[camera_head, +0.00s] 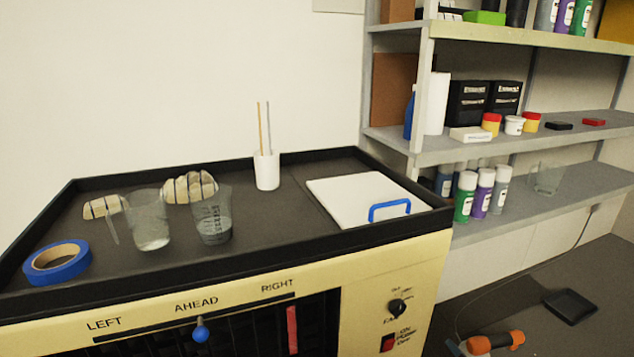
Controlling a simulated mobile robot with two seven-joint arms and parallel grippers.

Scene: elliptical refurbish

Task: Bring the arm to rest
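Neither of my arms shows in the head view, and neither gripper is visible. The cream machine (395,275) with a black tray top (285,222) fills the lower left and middle. Its front has a slider with a blue knob (200,331) under the word AHEAD, a red strip (291,329) under RIGHT, a dark dial (397,307) and a red switch (388,343).
The tray top holds blue tape (57,263), two clear cups (148,220), gloves (190,187), a white holder (266,170) with sticks, and a white board (357,199) with a blue handle (389,210). Shelves (470,149) stand right. An orange-handled tool (495,342) lies lower right.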

